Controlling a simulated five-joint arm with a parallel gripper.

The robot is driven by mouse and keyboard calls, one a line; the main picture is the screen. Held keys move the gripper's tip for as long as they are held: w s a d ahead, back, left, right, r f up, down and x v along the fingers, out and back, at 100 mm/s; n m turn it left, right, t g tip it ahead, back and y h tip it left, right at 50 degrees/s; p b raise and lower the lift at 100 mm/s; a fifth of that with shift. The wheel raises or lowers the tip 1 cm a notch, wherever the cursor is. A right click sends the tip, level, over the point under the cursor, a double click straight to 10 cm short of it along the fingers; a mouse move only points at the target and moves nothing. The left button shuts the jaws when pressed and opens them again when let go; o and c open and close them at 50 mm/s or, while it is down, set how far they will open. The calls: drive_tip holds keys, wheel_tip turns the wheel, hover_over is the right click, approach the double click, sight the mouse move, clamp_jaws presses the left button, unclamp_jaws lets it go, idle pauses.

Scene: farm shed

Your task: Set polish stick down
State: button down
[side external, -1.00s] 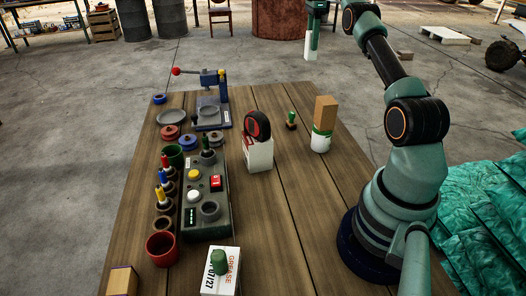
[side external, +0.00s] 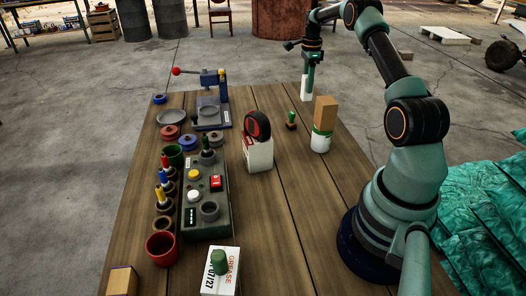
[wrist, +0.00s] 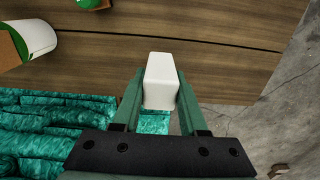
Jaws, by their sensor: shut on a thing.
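The polish stick, a white block with rounded edges (wrist: 161,80), is clamped between the two green fingers of my gripper (wrist: 158,92) in the wrist view. In the side view my gripper (side external: 308,74) points down at the table's far right corner, and the white stick (side external: 305,90) shows below the fingers, upright. I cannot tell whether its lower end touches the wooden table (side external: 265,110).
A tan block stands in a white and green pot (side external: 320,143) nearer the camera. A small green-handled stamp (side external: 291,120) and a white holder with a dark wheel (side external: 259,154) stand left of it. A blue press (side external: 210,105) is far left.

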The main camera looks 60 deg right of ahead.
drive_tip(key=shift+f, duration=2.15)
drive_tip(key=shift+f, duration=0.15)
drive_tip(key=shift+c, duration=2.2)
unclamp_jaws()
